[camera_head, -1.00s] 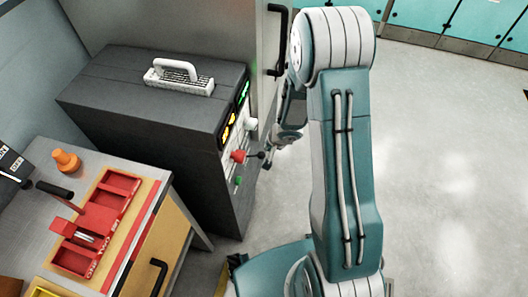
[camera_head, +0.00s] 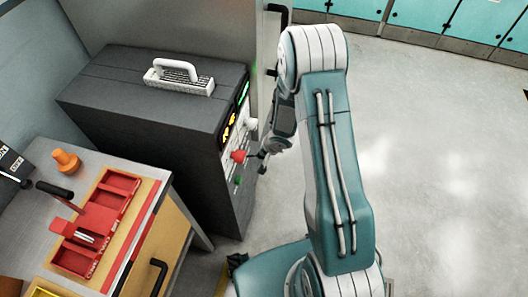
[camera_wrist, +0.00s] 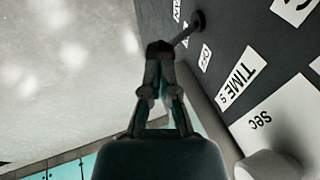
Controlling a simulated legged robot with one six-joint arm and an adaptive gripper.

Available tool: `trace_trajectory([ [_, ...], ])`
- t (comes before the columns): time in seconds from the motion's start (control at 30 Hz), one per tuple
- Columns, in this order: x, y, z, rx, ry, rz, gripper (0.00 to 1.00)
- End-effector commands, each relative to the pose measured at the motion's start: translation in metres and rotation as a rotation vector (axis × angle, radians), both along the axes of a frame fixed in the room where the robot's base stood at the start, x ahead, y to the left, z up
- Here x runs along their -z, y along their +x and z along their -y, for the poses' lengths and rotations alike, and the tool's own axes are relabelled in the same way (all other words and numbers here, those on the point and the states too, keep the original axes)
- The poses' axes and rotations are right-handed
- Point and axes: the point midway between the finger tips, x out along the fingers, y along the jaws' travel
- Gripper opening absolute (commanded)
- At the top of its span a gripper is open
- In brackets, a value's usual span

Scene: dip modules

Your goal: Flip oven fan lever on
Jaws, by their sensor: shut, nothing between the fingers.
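The oven is a dark grey box (camera_head: 150,100), with its control panel on its right-hand face. In the wrist view the fan lever (camera_wrist: 190,29) is a dark stick rising from a round base on the dark panel, beside white labels, one reading OFF (camera_wrist: 205,58). My gripper (camera_wrist: 160,50) is shut, with its fingertips at the lever's outer end. They overlap the lever tip there, and I cannot tell whether they touch. In the head view my gripper (camera_head: 262,166) is small, just right of the panel, with the lever hard to separate from it.
The panel carries a red knob (camera_head: 238,156), a green button (camera_head: 238,180) and a white knob (camera_head: 251,124). A white-handled item (camera_head: 180,77) lies on the oven top. A workbench with a red tray (camera_head: 122,184) stands at the left. Open floor (camera_head: 430,160) lies to the right.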

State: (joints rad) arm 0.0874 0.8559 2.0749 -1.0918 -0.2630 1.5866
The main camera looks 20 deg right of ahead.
Motion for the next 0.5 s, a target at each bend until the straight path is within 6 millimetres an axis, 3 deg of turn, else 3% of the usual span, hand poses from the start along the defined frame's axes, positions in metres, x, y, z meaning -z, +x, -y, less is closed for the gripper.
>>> trace_trajectory([
  [0.5,0.031,-0.011,0.018,0.008,0.271,0.151,0.0],
])
